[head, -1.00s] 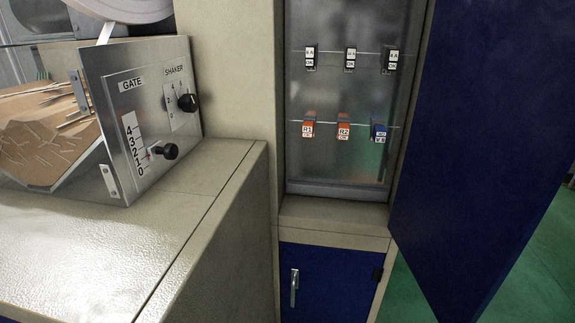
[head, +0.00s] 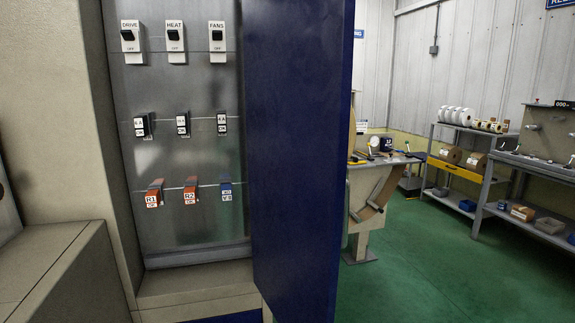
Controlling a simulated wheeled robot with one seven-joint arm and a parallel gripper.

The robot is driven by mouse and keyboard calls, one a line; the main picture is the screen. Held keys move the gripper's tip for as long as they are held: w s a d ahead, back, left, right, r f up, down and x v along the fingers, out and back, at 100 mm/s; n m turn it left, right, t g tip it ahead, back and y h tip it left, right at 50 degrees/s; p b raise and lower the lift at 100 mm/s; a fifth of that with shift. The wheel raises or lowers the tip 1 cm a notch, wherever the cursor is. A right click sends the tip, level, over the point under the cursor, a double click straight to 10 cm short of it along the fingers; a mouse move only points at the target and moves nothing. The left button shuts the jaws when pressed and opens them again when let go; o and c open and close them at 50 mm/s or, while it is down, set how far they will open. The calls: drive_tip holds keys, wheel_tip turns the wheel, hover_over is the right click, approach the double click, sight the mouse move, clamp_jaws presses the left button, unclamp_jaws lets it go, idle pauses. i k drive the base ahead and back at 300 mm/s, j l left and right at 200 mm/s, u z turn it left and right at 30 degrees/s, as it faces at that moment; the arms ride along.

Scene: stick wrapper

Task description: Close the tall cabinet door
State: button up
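The tall cabinet (head: 185,260) stands open at the left of the head view. Its blue door (head: 300,150) is swung outward on the cabinet's right side and shows mostly its broad face. Inside, a metal panel (head: 180,85) carries DRIVE, HEAT and FANS switches (head: 175,40), a row of small black modules (head: 182,124) and a lower row of orange and blue modules (head: 189,190). No handle is visible on the part of the door in view. My gripper is not in view.
A beige machine body (head: 60,275) stands close at the left. Right of the door is open green floor (head: 430,265). Beyond it are a workbench (head: 375,175), a shelf with white rolls (head: 460,117) and another bench (head: 530,163) at the far right.

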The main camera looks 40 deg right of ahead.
sight(298, 55)
drive_tip(key=l+u, duration=0.1)
drive_tip(key=l, duration=0.3)
drive_tip(key=k+l+u, duration=0.15)
drive_tip(key=l, duration=0.25)
drive_tip(key=k+l+u, duration=0.1)
drive_tip(key=l, duration=0.3)
drive_tip(key=k+l+u, duration=0.15)
drive_tip(key=l, duration=0.2)
drive_tip(key=l+u, duration=0.1)
drive_tip(key=l, duration=0.3)
drive_tip(key=k+l+u, duration=0.15)
drive_tip(key=l+z, duration=0.1)
drive_tip(key=l, duration=0.2)
drive_tip(key=i+l+z, duration=0.15)
drive_tip(key=l, duration=0.15)
